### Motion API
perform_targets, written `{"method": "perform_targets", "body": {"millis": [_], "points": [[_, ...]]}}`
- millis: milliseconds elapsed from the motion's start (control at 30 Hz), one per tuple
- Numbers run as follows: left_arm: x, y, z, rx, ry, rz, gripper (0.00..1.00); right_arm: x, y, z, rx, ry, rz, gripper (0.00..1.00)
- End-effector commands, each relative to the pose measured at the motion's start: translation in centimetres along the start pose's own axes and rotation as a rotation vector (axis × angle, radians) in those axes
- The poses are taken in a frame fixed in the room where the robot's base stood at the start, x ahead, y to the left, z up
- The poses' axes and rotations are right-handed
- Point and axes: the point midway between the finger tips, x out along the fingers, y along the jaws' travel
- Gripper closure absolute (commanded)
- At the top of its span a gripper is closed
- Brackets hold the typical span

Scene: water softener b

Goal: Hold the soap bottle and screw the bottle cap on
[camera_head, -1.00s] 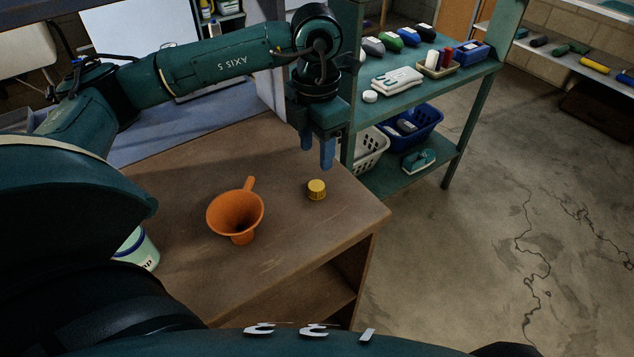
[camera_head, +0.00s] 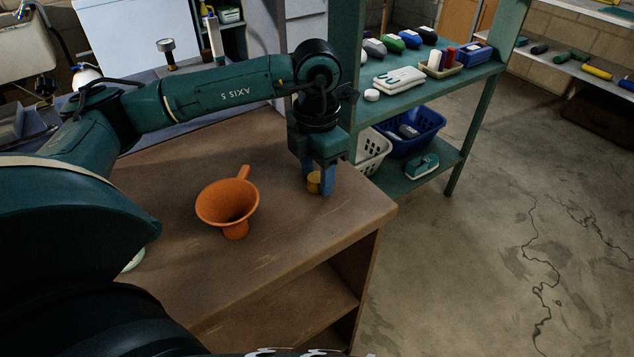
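The yellow bottle cap (camera_head: 314,183) is on the brown wooden table, near its right corner. My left gripper (camera_head: 317,186) points down over it, with its blue fingers on either side of the cap. The near finger hides part of the cap, and I cannot tell whether the fingers press on it. I cannot identify the soap bottle for certain. A pale green container (camera_head: 134,262) shows only as a sliver beside my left arm, which hides the rest. My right gripper is out of view.
An orange funnel (camera_head: 228,205) stands on the table (camera_head: 270,245) left of the cap. A green shelf (camera_head: 430,88) with bottles, baskets and a blue bin (camera_head: 417,131) stands behind to the right. The table's front middle is clear, and open floor lies to the right.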

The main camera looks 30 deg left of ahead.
Motion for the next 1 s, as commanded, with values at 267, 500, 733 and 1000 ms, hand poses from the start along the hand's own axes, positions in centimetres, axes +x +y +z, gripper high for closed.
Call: {"method": "perform_targets", "body": {"millis": [267, 500, 733, 1000], "points": [[0.0, 0.0, 0.0, 0.000, 0.000, 0.000, 0.77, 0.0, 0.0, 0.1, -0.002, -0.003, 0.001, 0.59], [0.0, 0.0, 0.0, 0.000, 0.000, 0.000, 0.94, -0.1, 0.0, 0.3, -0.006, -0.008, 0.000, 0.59], [-1.5, 0.0, 0.0, 0.000, -0.001, 0.000, 0.94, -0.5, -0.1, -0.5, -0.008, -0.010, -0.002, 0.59], [-4.4, 0.0, 0.0, 0.000, 0.000, -0.001, 0.94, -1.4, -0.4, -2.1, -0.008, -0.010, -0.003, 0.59]]}}
